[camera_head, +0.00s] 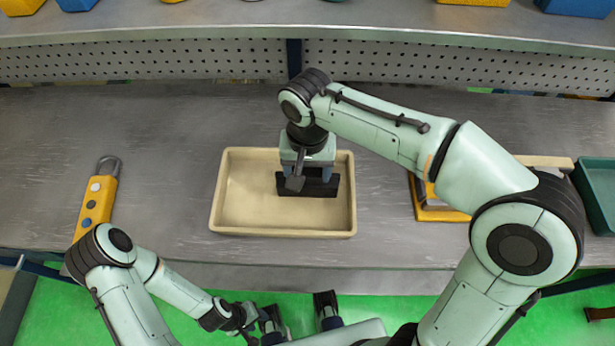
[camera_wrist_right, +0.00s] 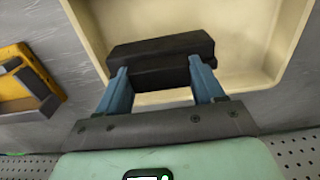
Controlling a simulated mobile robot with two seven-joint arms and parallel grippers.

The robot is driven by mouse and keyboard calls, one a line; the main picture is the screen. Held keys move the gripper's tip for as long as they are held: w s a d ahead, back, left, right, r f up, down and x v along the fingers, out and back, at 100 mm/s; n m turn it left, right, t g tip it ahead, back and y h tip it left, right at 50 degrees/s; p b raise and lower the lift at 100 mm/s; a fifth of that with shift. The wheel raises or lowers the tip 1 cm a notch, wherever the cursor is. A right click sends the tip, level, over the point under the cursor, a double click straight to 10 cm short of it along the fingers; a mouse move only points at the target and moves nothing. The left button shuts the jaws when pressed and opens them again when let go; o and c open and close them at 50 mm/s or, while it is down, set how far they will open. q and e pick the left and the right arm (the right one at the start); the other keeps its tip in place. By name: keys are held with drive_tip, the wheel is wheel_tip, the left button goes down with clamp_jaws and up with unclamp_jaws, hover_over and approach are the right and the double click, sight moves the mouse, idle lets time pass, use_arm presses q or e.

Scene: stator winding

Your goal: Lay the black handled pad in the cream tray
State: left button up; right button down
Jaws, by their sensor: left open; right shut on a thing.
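The cream tray (camera_head: 230,222) lies on the grey bench in the middle of the head view, and its pale floor and walls show in the right wrist view (camera_wrist_right: 250,20). The black handled pad (camera_head: 322,188) is inside the tray's outline, toward its right side; it also shows in the right wrist view (camera_wrist_right: 160,48). My right gripper (camera_head: 308,176) points down over the pad, and its blue fingers (camera_wrist_right: 162,75) are shut on it. Whether the pad touches the tray floor I cannot tell. My left gripper (camera_head: 299,314) is open and empty, in front of the bench.
A yellow strip with round discs (camera_head: 95,205) lies left of the tray. A yellow-framed item (camera_head: 435,212) lies to the right, partly behind my right arm. A teal bin (camera_head: 600,190) stands at the far right. A shelf (camera_head: 200,25) runs along the back.

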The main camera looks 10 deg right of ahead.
drive_tip(key=shift+f, duration=1.6)
drive_tip(key=shift+f, duration=0.1)
drive_tip(key=shift+c, duration=0.7)
unclamp_jaws()
drive_tip(key=shift+f+b, duration=0.1)
drive_tip(key=shift+b, duration=0.2)
wheel_tip(320, 180, up, 12)
drive_tip(key=p, duration=0.2)
drive_tip(key=shift+r+p, duration=0.2)
drive_tip(key=shift+p, duration=0.15)
